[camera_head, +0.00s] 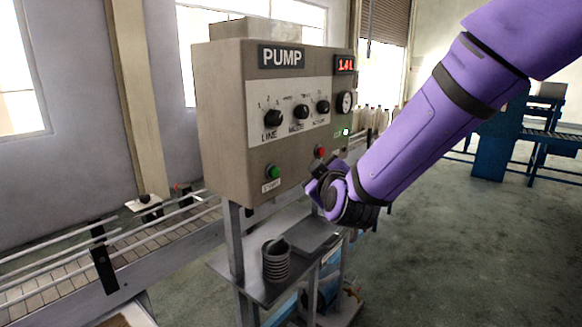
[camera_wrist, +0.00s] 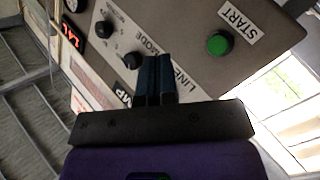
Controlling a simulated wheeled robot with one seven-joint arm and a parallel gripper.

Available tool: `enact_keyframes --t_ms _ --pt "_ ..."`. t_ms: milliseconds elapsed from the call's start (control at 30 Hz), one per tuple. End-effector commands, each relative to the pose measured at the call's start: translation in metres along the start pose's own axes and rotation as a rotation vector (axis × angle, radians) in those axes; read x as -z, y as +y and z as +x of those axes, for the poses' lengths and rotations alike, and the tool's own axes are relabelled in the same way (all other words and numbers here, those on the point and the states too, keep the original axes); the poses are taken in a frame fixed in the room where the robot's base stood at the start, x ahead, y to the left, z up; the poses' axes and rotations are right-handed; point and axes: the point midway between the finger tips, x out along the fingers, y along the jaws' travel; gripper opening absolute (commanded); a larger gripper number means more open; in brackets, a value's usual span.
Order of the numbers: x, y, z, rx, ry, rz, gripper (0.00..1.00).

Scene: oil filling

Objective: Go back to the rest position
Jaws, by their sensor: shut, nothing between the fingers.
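My gripper (camera_head: 314,183) is at the end of my purple arm, in front of the lower right part of the pump control box (camera_head: 222,125) in the head view. In the wrist view my gripper (camera_wrist: 156,58) has its two dark fingers together, with nothing between them. They overlap the panel in the picture; I cannot tell whether they touch it. The green START button (camera_head: 273,172) shows at the lower left of the panel, and in the wrist view (camera_wrist: 219,44) it lies right of the fingers. A red button (camera_head: 320,152) is close to my gripper.
The panel has several black knobs and a red display (camera_head: 345,64) reading about 1.41. Below is a metal shelf (camera_head: 226,264) with a stack of dark cups (camera_head: 276,262). A conveyor (camera_head: 60,285) runs at left. Open floor (camera_head: 460,250) lies at right.

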Motion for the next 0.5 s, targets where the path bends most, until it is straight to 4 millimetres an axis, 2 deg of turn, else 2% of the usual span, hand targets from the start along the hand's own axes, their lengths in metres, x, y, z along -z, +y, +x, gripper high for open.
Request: enact_keyframes --t_ms 33,267,500 --pt "0.003 0.013 -0.008 0.024 -0.012 0.023 0.0" --pt "-0.004 0.053 -0.05 0.165 -0.137 0.151 0.0" --pt "-0.022 0.091 -0.114 0.256 -0.331 0.293 0.0"
